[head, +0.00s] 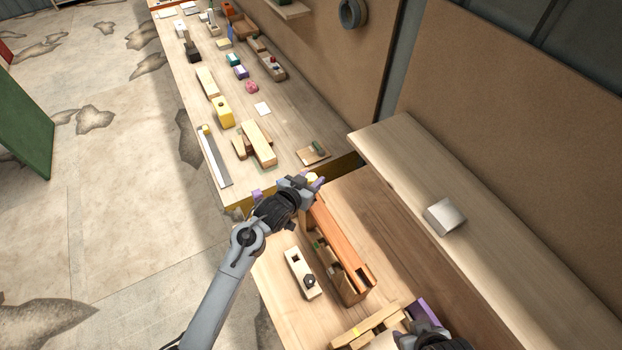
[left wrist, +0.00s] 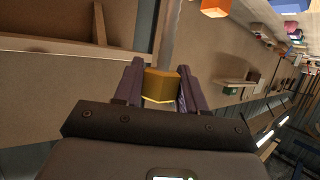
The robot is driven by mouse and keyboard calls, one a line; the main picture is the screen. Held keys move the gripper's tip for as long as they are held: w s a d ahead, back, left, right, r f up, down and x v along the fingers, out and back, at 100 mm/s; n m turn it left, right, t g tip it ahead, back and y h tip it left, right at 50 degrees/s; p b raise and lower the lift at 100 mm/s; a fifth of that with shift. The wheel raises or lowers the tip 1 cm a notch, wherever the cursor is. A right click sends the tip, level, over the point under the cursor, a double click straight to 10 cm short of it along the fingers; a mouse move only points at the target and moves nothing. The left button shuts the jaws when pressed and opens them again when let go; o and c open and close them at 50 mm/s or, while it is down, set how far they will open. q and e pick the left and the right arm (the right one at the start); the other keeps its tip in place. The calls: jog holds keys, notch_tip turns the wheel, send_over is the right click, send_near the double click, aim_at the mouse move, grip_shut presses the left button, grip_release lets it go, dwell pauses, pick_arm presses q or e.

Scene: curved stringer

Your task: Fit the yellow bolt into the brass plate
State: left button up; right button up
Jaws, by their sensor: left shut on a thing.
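My left gripper (head: 314,182) is over the near end of the far bench, by the gap between the two benches. It is shut on the yellow bolt (head: 312,177). In the left wrist view the bolt's yellow faceted head (left wrist: 161,85) sits between the purple fingers, and a grey shaft (left wrist: 169,35) runs away from it. A dull brass-coloured strip (head: 346,166) shows at the far bench's end, close to the gripper; I cannot tell whether it is the brass plate. My right gripper (head: 428,318) is partly cut off at the bottom edge, and its opening is unclear.
A long orange-brown wooden block (head: 338,245) lies on the near bench beside a pale block with holes (head: 300,272). A raised shelf (head: 400,160) on the right holds a grey block (head: 444,216). Several blocks and tools crowd the far bench (head: 290,135).

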pick_arm(q)
jog(key=shift+f+b, duration=1.55)
jog(key=shift+f, duration=1)
jog(key=shift+f+b, duration=0.5)
jog(key=shift+f, duration=0.2)
jog(key=o, duration=1.3)
jog(key=shift+c, duration=0.2)
jog(key=v, duration=1)
jog(key=shift+s+a, duration=0.2)
jog(key=shift+s, duration=0.15)
